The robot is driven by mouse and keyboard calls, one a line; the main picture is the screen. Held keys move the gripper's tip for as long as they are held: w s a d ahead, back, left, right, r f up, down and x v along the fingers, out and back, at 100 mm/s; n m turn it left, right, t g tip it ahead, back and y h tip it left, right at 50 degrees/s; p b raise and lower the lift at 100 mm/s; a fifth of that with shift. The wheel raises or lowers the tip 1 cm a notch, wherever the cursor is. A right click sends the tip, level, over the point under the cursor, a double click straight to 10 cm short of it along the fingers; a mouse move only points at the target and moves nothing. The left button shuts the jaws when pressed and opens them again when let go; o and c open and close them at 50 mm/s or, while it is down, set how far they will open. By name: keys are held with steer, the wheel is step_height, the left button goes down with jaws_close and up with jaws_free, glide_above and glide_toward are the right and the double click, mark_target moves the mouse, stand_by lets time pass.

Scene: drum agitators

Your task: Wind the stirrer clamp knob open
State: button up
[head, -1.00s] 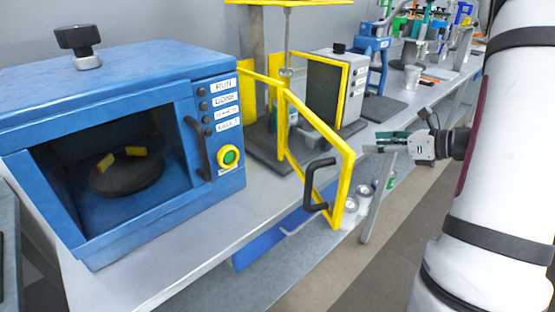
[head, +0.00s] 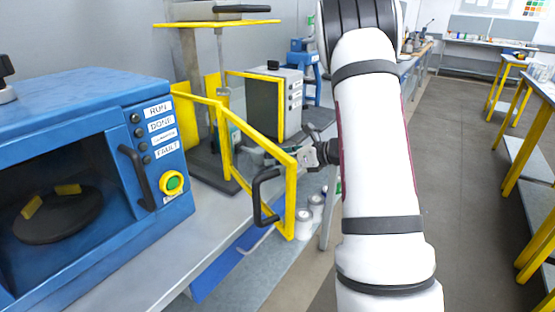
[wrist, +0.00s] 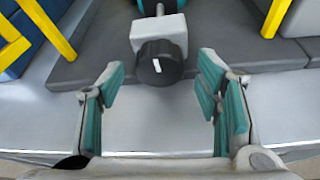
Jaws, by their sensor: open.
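The stirrer clamp knob (wrist: 160,62) is black and round with a white mark, in the upper middle of the wrist view. It sits on the front of a light grey clamp block (wrist: 159,28). My gripper (wrist: 160,78) is open, its teal-padded fingers spread left and right of the knob. The knob is centred between them near the fingertips, with clear gaps on both sides. In the head view my gripper (head: 270,153) reaches left behind the open yellow-framed guard door (head: 290,195). The knob cannot be made out there.
The guard door's black handle (head: 262,198) juts toward the front. A blue oven-like machine (head: 155,185) stands at left, and a grey box unit (head: 277,100) stands behind the stirrer. Pale cans (head: 306,220) are below the bench edge. The aisle floor at right is clear.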

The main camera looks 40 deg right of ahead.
steer(key=shift+w+a+f, duration=0.1)
steer(key=shift+w+a, duration=0.05)
steer(key=shift+w, duration=0.15)
steer(key=shift+c, duration=0.5)
steer(key=c, duration=1.1)
steer(key=shift+o, duration=0.2)
steer(key=shift+h+b, duration=0.3)
steer(key=shift+b, duration=0.2)
steer(key=n+b, duration=0.1)
steer(key=b, duration=0.2)
steer(key=n+h+b, duration=0.1)
steer(key=b, duration=0.2)
steer(key=shift+a+f+n+t, duration=0.1)
steer(key=shift+f+n+t, duration=0.1)
steer(key=shift+n+t, duration=0.2)
steer(key=n+h+b, duration=0.1)
steer(key=n+b, duration=0.1)
steer(key=b, duration=0.4)
steer(key=shift+t+h, duration=0.3)
steer(key=shift+h, duration=0.1)
steer(key=shift+r+n+b, duration=0.15)
steer(key=shift+n+b, duration=0.15)
steer(key=shift+b, duration=0.5)
